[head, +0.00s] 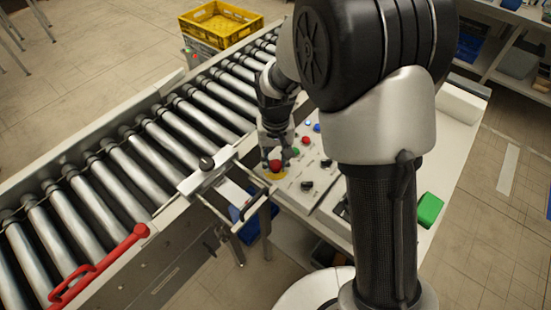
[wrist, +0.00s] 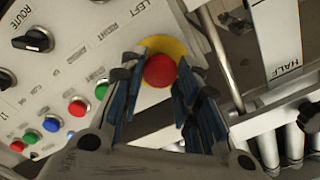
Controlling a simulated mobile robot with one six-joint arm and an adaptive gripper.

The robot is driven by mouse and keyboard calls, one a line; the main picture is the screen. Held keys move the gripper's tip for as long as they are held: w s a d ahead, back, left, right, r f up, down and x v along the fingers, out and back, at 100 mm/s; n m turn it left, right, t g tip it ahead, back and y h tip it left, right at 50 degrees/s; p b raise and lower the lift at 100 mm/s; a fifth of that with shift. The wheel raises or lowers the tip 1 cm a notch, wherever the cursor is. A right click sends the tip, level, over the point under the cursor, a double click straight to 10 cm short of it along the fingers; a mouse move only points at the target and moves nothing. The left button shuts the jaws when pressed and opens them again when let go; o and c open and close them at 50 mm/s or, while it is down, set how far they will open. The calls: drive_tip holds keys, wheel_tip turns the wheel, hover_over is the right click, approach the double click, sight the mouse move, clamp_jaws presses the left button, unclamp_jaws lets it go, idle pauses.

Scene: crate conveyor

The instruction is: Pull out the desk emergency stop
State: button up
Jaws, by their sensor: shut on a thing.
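The desk emergency stop is a red mushroom button (head: 275,165) on a yellow round plate, at the left end of the control desk (head: 318,182). In the wrist view the red button (wrist: 160,70) sits between my two fingertips, with the yellow plate (wrist: 166,45) showing behind it. My gripper (head: 276,158) points down over the button in the head view. In the wrist view my gripper (wrist: 158,80) has one finger on each side of the button, shut on it. The button's stem is hidden.
Beside the stop, the desk bears red (wrist: 77,108), blue and green buttons and a black ROUTE knob (wrist: 34,40). A roller conveyor (head: 150,150) with a metal gate frame (head: 225,185) runs at left. A red handle (head: 100,265), yellow crate (head: 220,20) and green block (head: 430,209) stand apart.

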sight(276, 163)
clamp_jaws()
drive_tip(key=shift+r+p, duration=0.75)
drive_tip(key=shift+r, duration=0.05)
drive_tip(key=shift+f, duration=0.1)
drive_tip(key=o, duration=1.1)
unclamp_jaws()
drive_tip(key=shift+o, duration=0.2)
wheel_tip(276, 163, up, 12)
